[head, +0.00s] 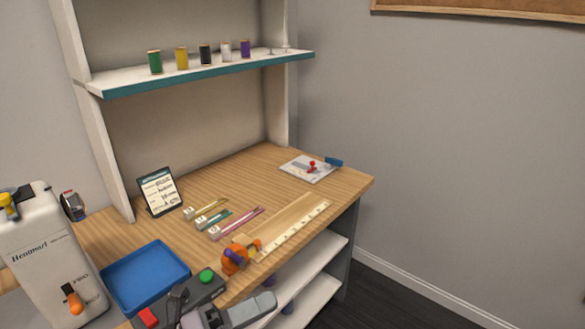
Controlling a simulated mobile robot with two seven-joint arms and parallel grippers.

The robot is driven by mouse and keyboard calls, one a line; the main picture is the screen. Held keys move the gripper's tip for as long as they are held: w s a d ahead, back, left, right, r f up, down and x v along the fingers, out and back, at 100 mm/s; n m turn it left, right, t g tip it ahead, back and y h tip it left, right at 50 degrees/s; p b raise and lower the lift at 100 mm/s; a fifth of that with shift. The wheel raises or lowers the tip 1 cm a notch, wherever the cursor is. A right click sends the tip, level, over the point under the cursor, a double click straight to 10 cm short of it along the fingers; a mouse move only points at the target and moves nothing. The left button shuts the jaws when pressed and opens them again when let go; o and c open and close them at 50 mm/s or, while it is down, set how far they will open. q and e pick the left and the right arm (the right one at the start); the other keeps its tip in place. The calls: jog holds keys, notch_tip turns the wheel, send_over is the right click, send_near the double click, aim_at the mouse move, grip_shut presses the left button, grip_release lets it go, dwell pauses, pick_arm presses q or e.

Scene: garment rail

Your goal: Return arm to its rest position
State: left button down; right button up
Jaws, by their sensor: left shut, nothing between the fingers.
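My left gripper (178,294) shows at the bottom edge, dark, with its grey arm parts beside it. It is shut and empty, in front of a dark control box with a green button (206,276) and a red button (149,317). Part of the arm is cut off by the frame. My right gripper is not in view.
A blue tray (146,276) and a white machine (48,250) stand left of the gripper. An orange item (234,260) and a ruler (296,231) lie to the right on the wooden bench (240,182). A shelf (215,72) holds several thread spools.

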pick_arm(q)
jog(key=a+f+n+t+y, duration=0.4)
jog(key=a+f+n+y, duration=0.15)
jog(key=n, duration=0.55)
jog(key=a+f+n+t+y, duration=0.4)
jog(key=n+y, duration=0.3)
jog(key=n, duration=0.4)
jog(key=s+a+f+n+g+y, duration=0.2)
jog(key=s+f+n+g, duration=0.1)
jog(key=s+f+n, duration=0.2)
jog(key=s+a+f+n+g+y, duration=0.2)
jog(key=s+a+f+n+g, duration=0.1)
jog(key=s+f+n, duration=0.2)
notch_tip(320, 180, down, 3)
jog(key=shift+s+a+f+p, duration=0.1)
jog(key=shift+s+a+p, duration=0.25)
jog(key=shift+s, duration=0.7)
jog(key=shift+w+d, duration=0.1)
jog(key=shift+w, duration=0.05)
